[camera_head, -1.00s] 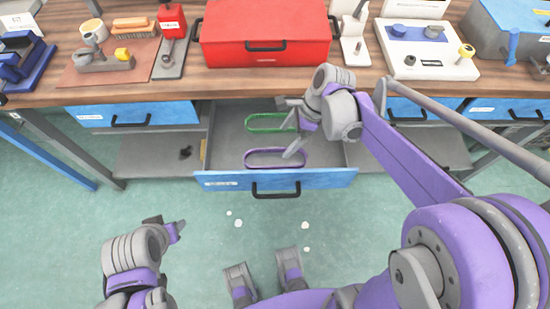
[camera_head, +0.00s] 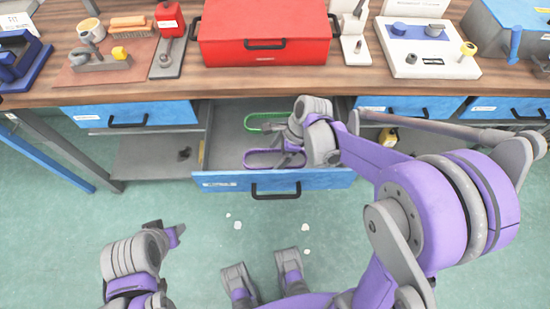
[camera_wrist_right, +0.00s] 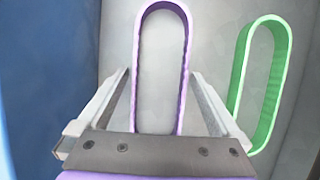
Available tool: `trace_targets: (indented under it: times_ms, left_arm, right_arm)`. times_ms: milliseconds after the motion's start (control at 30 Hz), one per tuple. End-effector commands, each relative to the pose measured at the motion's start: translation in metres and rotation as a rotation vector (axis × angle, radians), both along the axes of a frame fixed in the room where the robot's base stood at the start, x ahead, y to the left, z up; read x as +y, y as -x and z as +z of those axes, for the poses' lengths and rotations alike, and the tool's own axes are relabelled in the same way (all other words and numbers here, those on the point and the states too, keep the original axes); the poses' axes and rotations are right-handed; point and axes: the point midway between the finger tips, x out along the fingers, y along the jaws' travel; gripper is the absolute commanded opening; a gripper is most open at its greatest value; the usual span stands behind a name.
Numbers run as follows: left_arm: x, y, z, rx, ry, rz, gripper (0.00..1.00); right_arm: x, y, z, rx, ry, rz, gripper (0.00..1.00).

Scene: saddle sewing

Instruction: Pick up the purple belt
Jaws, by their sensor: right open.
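The purple belt (camera_head: 262,166) is a long loop lying in the open drawer, near its front. In the right wrist view the purple belt (camera_wrist_right: 140,70) runs between the two fingers of my right gripper (camera_wrist_right: 160,100). The fingers are apart and stand on either side of the loop, with clear gaps. In the head view my right gripper (camera_head: 285,145) is in the drawer over the right end of the belt and hides part of it. My left gripper (camera_head: 170,232) is low on the left, away from the drawer; its jaws are too small to read.
A green belt (camera_head: 258,121) lies behind the purple one, and right of it in the right wrist view (camera_wrist_right: 262,85). The drawer's blue front (camera_head: 220,182) and side walls surround both. A red toolbox (camera_head: 265,25) sits on the wooden bench (camera_head: 190,85) above.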

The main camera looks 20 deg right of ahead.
Motion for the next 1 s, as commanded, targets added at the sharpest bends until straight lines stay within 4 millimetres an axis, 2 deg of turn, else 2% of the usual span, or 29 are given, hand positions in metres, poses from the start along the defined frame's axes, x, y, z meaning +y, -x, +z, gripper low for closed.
trace_targets:
  times_ms: [67, 467, 767, 867, 1000]
  left_arm:
    - [0.0, 0.0, 0.0, 0.0, 0.0, 0.0, 0.5]
    - [0.0, 0.0, 0.0, 0.0, 0.0, 0.0, 0.5]
    - [0.0, 0.0, 0.002, 0.0, 0.0, 0.0, 0.5]
    - [0.0, 0.0, 0.005, -0.002, 0.0, 0.0, 0.5]
    - [0.0, -0.001, 0.012, -0.004, 0.0, 0.0, 0.5]
  right_arm:
    - [0.0, 0.0, 0.0, 0.0, 0.0, 0.0, 0.96]
    - [0.0, 0.0, 0.0, 0.0, 0.0, 0.0, 0.24]
    - [0.0, 0.0, 0.006, 0.0, 0.0, 0.0, 0.23]
    - [0.0, 0.0, 0.021, -0.001, 0.0, 0.0, 0.23]
    - [0.0, 0.001, 0.05, -0.001, 0.0, 0.0, 0.23]
